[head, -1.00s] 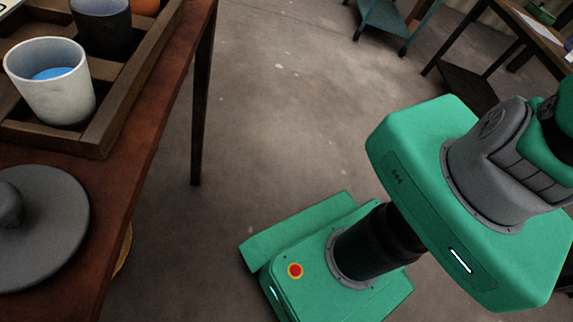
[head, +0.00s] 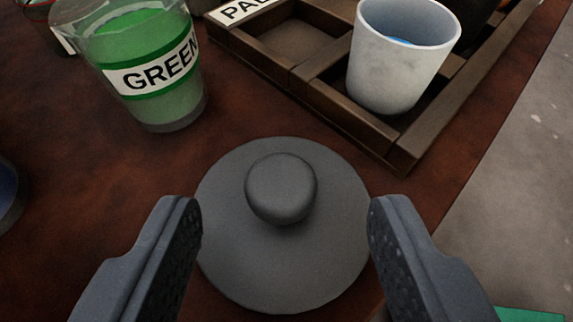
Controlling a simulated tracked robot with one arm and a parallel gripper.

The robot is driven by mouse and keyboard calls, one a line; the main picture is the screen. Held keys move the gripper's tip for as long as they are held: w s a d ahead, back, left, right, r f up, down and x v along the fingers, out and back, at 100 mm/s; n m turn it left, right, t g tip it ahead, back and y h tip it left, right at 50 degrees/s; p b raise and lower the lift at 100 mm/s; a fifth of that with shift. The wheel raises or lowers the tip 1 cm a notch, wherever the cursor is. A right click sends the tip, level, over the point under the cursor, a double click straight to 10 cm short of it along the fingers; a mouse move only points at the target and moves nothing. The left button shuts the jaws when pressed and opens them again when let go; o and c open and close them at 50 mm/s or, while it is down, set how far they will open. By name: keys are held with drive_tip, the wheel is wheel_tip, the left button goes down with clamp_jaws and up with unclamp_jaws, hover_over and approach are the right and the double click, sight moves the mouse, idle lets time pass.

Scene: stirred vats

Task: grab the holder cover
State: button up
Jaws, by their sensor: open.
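The holder cover appears to be the round grey lid (head: 285,258) with a rounded knob (head: 281,188) on top. It lies flat on the dark red-brown table near its edge. My gripper (head: 286,215) is open, with one finger at each side of the lid in the picture. Nothing is held between the fingers, and the knob lies between and slightly beyond the fingertips. I cannot tell how high the fingers are above the lid.
A clear vessel labelled GREEN (head: 152,75) with green liquid stands behind left. A wooden compartment tray (head: 345,122) behind right holds a whitish cup (head: 401,62) with blue liquid. A dark blue thing (head: 8,195) shows at the left edge. The table ends at the right, above grey floor.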

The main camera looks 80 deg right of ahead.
sight(285, 197)
drive_tip(key=shift+b+x, duration=0.85)
drive_tip(key=shift+x, duration=2.3)
drive_tip(key=shift+c, duration=0.2)
drive_tip(key=c, duration=1)
